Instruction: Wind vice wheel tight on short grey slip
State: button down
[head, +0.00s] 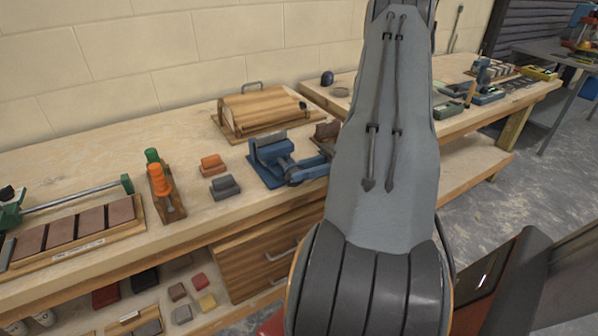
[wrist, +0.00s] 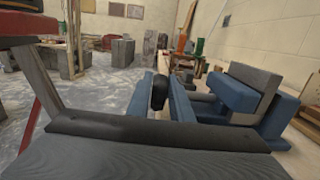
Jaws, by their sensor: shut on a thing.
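The blue vice (head: 275,158) stands near the front edge of the bench, left of my arm in the head view. In the wrist view the vice (wrist: 236,97) is at right, with a grey piece (wrist: 262,78) at its blue jaws; I cannot tell if this is the short grey slip or how firmly it is held. My gripper (wrist: 160,92) is at the wheel end of the vice, shut on the dark knob of the vice wheel (wrist: 160,88). Most of the wheel is hidden. In the head view my arm hides the gripper.
Grey blocks (head: 225,187) and orange-brown blocks (head: 212,164) lie left of the vice. A rack with orange and green handles (head: 163,190) stands further left. A wooden box with a handle (head: 262,110) is behind. Bare bench top lies between the rack and box.

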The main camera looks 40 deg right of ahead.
jog(key=shift+s+a+f, duration=0.15)
jog(key=shift+s, duration=0.05)
jog(key=c, duration=1.6)
grip_release()
jog(key=shift+s, duration=0.1)
jog(key=shift+c, duration=0.2)
jog(key=shift+r, duration=0.35)
notch_tip(320, 180, up, 10)
jog(key=shift+f+b, duration=0.25)
jog(key=shift+b, duration=0.5)
